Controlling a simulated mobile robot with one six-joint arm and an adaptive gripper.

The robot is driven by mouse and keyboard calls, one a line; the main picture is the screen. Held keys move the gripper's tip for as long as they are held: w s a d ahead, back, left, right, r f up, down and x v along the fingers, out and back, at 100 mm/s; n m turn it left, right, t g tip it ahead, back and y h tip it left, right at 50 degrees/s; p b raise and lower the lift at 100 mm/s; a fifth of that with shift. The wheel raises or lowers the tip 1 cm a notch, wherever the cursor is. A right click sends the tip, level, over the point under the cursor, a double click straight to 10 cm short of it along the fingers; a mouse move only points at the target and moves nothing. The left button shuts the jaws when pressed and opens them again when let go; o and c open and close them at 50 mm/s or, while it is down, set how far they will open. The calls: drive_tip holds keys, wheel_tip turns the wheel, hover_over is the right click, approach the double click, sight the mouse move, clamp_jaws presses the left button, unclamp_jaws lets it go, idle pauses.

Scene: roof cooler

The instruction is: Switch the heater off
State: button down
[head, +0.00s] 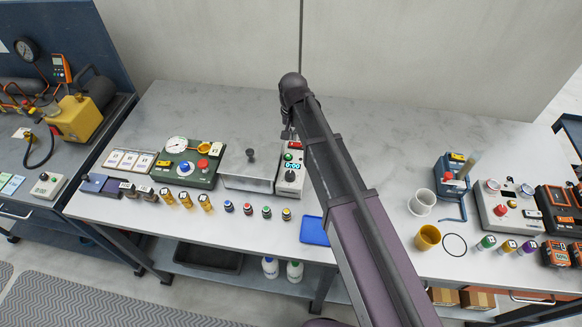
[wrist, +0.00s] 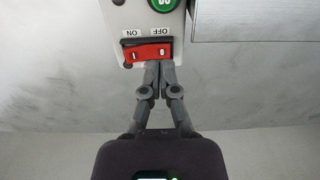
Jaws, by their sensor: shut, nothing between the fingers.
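The heater's control box (head: 291,170) has a lit 0:00 display and stands against the right side of a metal bath (head: 249,168). In the wrist view the heater's red rocker switch (wrist: 146,53) sits at the end of the box. Its labels show upside down, ON at left and OFF at right. My gripper (wrist: 160,64) is shut and empty, its fingertips at the lower edge of the switch on the OFF side. I cannot tell whether they touch it or which side is pressed. In the head view my gripper (head: 290,134) is at the box's far end, partly hidden.
A green device with a dial (head: 187,163) stands left of the bath. Several small vials stand along the front. A blue tray (head: 314,231) lies near the front edge, and a white cup (head: 422,202) is at right. The bench behind the heater is clear.

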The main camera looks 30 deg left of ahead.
drive_tip(key=shift+r+p, duration=2.25)
drive_tip(key=shift+r, duration=0.2)
drive_tip(key=w+d+m, duration=0.1)
drive_tip(key=d+m, duration=0.2)
drive_tip(key=d, duration=3.3)
drive_tip(key=s+d, duration=0.4)
drive_tip(key=d, duration=0.8)
drive_tip(key=shift+s+m, duration=0.25)
drive_tip(key=shift+m, duration=0.05)
drive_tip(key=shift+s, duration=0.15)
